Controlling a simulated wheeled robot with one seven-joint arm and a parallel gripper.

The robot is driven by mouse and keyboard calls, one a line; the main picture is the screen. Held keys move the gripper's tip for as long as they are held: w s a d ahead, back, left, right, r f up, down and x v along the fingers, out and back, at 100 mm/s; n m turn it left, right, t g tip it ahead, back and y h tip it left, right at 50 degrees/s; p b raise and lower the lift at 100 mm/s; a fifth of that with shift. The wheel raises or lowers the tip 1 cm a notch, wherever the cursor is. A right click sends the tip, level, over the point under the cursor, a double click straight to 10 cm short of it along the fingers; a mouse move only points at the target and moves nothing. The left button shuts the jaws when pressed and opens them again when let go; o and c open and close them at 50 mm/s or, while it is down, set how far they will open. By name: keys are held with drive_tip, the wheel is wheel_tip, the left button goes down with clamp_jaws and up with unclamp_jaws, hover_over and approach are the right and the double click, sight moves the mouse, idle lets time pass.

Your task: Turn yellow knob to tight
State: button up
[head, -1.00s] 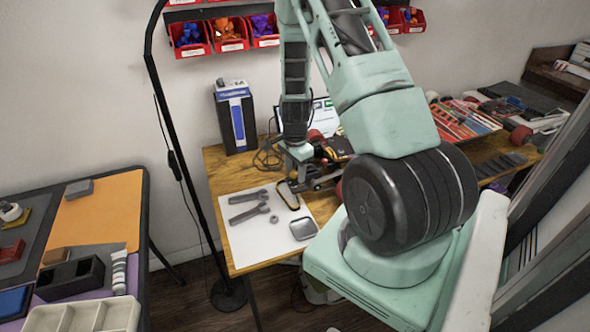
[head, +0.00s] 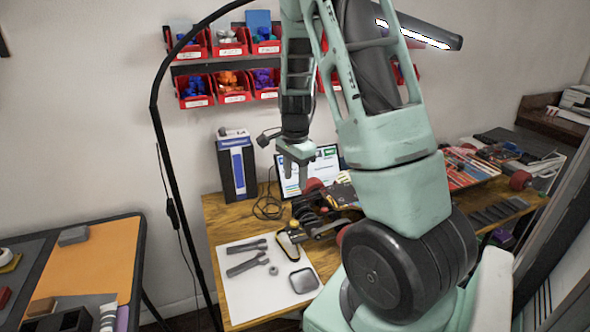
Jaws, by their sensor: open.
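My gripper (head: 294,180) hangs open and empty above the wooden workbench (head: 232,213), with its fingers pointing down. It is in front of the lower left of a lit screen (head: 323,170). Below and right of it, dark machinery (head: 316,216) with red wheels rests on the bench, apart from the fingers. My arm hides part of the bench to the right.
A white sheet (head: 246,292) holds grey wrenches (head: 246,264), a small tray (head: 303,281) and a yellow-black item (head: 288,243). A dark blue box (head: 237,165) stands at the back left. Red bins (head: 195,92) hang on the wall. A black lamp pole (head: 177,205) rises left of the bench.

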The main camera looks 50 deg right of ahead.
wheel_tip(320, 180, up, 2)
drive_tip(key=shift+r, duration=0.1)
idle(0.6)
drive_tip(key=a+r+n+y, duration=0.1)
drive_tip(key=a+r+n, duration=0.2)
drive_tip(key=a+n, duration=1.55)
drive_tip(key=s+a+r+n, duration=0.1)
drive_tip(key=s+a+n, duration=0.4)
drive_tip(key=s+a, duration=0.3)
drive_tip(key=s+a+r+n, duration=0.1)
drive_tip(key=s+a+n, duration=0.4)
drive_tip(key=s+a, duration=0.4)
drive_tip(key=a, duration=0.6)
drive_tip(key=shift+s+a+r, duration=0.2)
drive_tip(key=shift+r, duration=0.05)
